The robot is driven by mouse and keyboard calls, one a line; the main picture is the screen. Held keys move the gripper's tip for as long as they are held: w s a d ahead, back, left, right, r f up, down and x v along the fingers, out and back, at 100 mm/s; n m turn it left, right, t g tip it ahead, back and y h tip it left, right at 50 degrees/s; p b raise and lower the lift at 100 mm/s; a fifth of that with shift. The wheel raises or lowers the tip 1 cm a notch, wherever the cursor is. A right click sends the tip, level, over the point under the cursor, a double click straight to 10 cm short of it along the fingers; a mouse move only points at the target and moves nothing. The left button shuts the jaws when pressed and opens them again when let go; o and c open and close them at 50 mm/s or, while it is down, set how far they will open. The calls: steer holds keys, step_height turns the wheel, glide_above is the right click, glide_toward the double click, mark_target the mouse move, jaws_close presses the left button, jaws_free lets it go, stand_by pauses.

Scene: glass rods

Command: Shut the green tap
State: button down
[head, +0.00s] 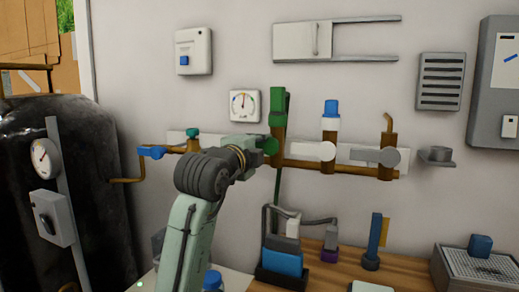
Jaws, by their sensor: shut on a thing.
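The green tap (271,147) shows as a round green handle on the brown pipework on the wall, below an upright green fitting (279,103). My gripper (259,152) is at the left side of this handle, at the end of my arm's dark wrist. It is shut on the green tap. My fingers are small and mostly hidden by the wrist, so their exact grip on the handle cannot be seen. How far the tap is turned cannot be told.
Right of it on the pipework are a white tap (315,151) and a grey tap (384,156). To the left are a teal valve (193,134) and a blue handle (151,152). A gauge (245,106) hangs above. Equipment (283,262) stands on the wooden counter below.

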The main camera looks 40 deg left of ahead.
stand_by(0.5)
steer(key=c, duration=1.4)
jaws_free()
steer(key=v, duration=1.2)
steer(key=shift+s+f, duration=0.1)
steer(key=shift+s, duration=0.05)
